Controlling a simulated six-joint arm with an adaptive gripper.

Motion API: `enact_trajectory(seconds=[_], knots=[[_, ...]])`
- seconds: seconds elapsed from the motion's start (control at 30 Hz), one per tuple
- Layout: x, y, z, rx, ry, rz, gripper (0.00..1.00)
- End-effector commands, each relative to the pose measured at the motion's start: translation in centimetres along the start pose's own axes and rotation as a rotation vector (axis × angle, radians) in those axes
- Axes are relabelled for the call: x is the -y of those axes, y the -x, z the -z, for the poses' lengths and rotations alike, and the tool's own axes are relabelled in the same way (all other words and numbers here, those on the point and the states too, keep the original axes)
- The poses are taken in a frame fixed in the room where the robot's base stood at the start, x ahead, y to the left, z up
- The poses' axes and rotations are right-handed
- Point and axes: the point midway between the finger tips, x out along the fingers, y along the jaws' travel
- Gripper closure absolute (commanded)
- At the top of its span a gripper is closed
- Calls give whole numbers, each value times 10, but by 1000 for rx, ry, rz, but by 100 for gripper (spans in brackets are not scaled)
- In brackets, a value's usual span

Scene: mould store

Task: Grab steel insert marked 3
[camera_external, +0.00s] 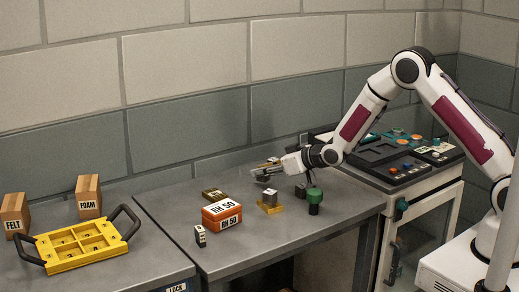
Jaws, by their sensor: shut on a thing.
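My gripper (264,175) reaches in from the right, low over the back of the grey bench. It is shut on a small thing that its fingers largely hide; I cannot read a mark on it. A grey steel block (270,196) sits on a brass-coloured base just in front of my gripper, apart from it. A small block with a black and white label (200,236) stands at the bench's front left. No mark 3 is legible on any of these.
An orange and white box marked RH 50 (222,214) and a dark brassy block (215,194) stand left of my gripper. A green-topped knob (314,197) stands right.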

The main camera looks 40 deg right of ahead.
Motion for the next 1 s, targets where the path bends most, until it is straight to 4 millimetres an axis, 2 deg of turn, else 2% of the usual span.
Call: enact_trajectory(seconds=[0.3,0.5,0.7,1.0], knots=[[0,19,42,-7,0,0,100],[0,28,61,-5,1,1,100],[0,32,69,-4,0,1,100],[0,33,69,-3,0,1,100]])
